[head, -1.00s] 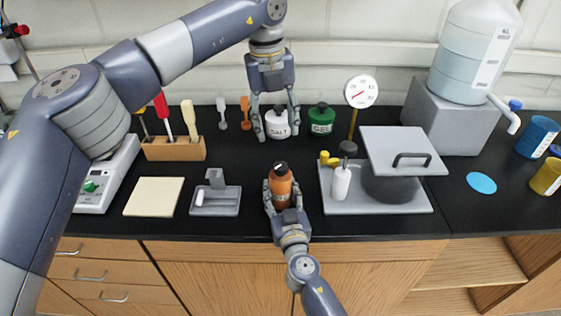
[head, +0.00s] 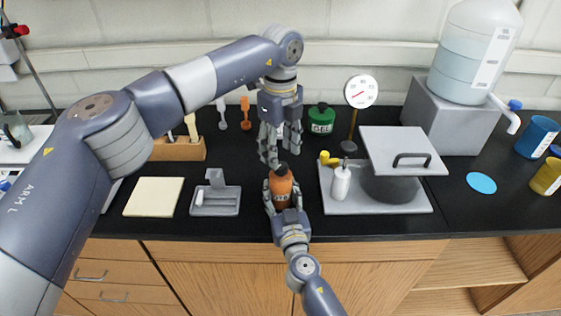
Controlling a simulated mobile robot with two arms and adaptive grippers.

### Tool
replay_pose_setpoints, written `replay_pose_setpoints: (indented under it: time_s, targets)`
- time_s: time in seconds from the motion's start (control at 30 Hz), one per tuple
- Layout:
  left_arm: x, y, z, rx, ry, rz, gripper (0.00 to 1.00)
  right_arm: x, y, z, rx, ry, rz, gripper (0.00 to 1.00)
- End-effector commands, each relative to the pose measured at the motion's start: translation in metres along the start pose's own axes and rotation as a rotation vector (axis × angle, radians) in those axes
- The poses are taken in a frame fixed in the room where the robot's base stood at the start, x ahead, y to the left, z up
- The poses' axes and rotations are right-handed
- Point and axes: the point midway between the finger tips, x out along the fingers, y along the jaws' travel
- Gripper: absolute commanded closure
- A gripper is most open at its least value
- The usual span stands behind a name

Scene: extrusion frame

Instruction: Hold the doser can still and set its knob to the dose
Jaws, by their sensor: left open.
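The doser can (head: 281,187) is an orange upright can with a dark knob (head: 281,169) on top, near the front middle of the black bench. My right gripper (head: 282,205) comes from the front edge, with a finger on each side of the can's body, closed around it. My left gripper (head: 280,152) points down, open, just behind and above the knob, with nothing visible between its fingers. It looks apart from the knob. The dose marks on the knob are too small to read.
Behind stands a green GEL jar (head: 321,118). To the right are a grey tray (head: 390,207) with a white pump bottle (head: 341,182) and a lidded pot, and a dial gauge (head: 361,91). To the left are a small grey holder (head: 216,203) and a cream pad (head: 154,197).

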Motion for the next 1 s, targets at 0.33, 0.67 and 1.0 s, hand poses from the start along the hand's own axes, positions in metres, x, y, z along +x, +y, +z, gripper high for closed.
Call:
replay_pose_setpoints:
  time_s: [0.33,0.67,1.0]
  targets:
    - [0.043,0.0,0.0,0.0,0.001,0.0,0.51,0.0,0.0,0.0,0.0,0.0,0.0,0.82]
    - [0.045,0.0,0.0,0.0,0.0,-0.001,0.53,0.0,0.0,0.0,0.0,0.0,0.0,0.82]
    - [0.045,0.0,0.0,0.001,0.0,-0.001,0.96,0.0,0.0,0.0,0.0,-0.001,0.0,0.82]
